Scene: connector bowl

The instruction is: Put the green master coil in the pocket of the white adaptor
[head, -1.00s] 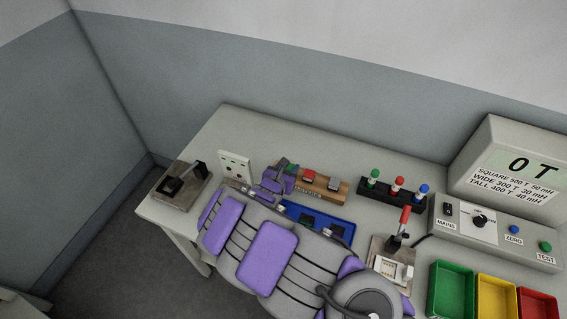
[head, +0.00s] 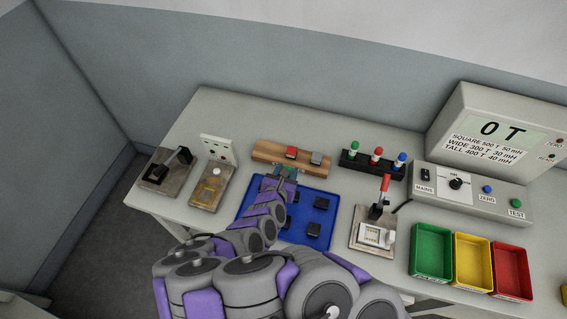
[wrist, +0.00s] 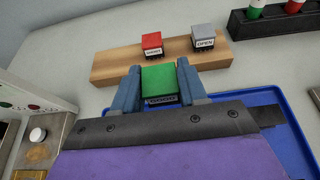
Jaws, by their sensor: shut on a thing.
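The green master coil (wrist: 160,82) is between the two blue-grey fingers of my gripper (wrist: 160,90) in the wrist view. In the head view my gripper (head: 285,172) is in front of the wooden rack, over the back edge of the blue tray. The white adaptor (head: 372,235) appears as a white square piece on the fixture with the red-handled lever, to the right of the blue tray. Its pocket is too small to make out clearly.
The wooden rack (head: 266,154) holds a red coil (head: 291,152) and a grey coil (head: 317,158). The blue tray (head: 322,184) holds several dark pieces. The red-handled lever (head: 384,190) stands upright behind the adaptor. Coloured bins (head: 432,262) are at the right.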

